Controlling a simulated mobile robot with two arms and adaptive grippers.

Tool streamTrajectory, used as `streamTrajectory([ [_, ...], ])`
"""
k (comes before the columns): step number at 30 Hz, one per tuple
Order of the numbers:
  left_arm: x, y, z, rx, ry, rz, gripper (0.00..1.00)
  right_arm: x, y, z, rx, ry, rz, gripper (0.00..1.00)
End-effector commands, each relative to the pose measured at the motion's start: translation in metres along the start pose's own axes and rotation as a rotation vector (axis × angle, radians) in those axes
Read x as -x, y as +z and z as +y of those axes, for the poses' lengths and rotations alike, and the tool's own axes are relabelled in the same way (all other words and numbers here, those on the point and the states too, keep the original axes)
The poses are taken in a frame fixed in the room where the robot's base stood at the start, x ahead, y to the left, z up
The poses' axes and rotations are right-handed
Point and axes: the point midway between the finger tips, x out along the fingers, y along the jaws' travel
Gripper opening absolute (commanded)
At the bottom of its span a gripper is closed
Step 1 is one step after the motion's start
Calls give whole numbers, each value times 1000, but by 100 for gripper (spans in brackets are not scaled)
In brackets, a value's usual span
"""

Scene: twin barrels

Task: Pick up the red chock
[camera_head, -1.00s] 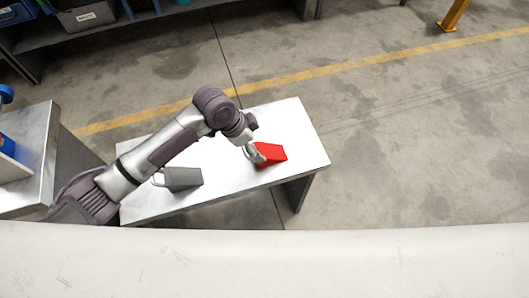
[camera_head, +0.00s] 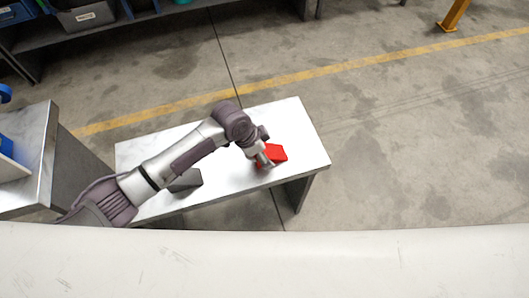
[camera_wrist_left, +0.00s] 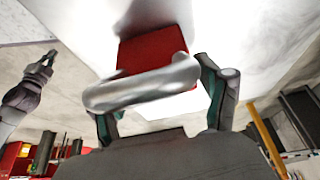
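The red chock (camera_head: 279,153) lies on the white bench, near its right end. My left gripper (camera_head: 266,161) is down at the chock's left side in the head view and hides part of it. In the left wrist view the red block (camera_wrist_left: 152,48) stands ahead with its grey handle (camera_wrist_left: 140,86) toward me. My left gripper's fingers (camera_wrist_left: 160,105) are spread, one toward each end of the handle. The handle partly hides the left finger, so contact is unclear. My right gripper (camera_wrist_left: 46,62) shows small at the left of the wrist view; its opening is unclear.
A grey chock (camera_head: 187,180) lies on the white bench (camera_head: 300,130), partly under my left arm. Another table (camera_head: 28,150) stands at the left. A shelf with bins (camera_head: 85,17) is at the back left. Open floor lies to the right.

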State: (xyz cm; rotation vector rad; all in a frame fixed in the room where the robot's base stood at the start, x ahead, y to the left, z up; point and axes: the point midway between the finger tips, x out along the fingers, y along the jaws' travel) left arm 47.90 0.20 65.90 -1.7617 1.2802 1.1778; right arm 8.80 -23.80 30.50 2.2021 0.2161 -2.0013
Motion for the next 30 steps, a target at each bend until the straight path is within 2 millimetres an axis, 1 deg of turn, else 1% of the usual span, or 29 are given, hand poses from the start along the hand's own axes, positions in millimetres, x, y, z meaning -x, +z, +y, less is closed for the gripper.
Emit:
streamTrajectory([
  [1, 0, 0, 0, 0, 0, 0, 62, 0, 1, 0, 0, 0, -1, 0],
  [10, 0, 0, 0, 0, 0, 0, 12, 0, 2, -1, 1, -1, -4, 0],
  [20, 4, -3, -1, -1, -2, 3, 11, 1, 2, -3, 1, -4, -4, 0],
  [23, 12, -6, -1, -2, -3, 4, 11, 2, 2, -5, 1, -6, -4, 0],
  [25, 20, -10, -1, -3, -4, 5, 11, 2, 2, -6, 0, -7, -4, 0],
  [29, 43, -20, -1, -4, -3, 6, 11, 5, 2, -6, 1, -7, -4, 0],
  [30, 41, -33, 2, -5, -1, 9, 11, 2, 2, -6, 1, -7, -4, 0],
])
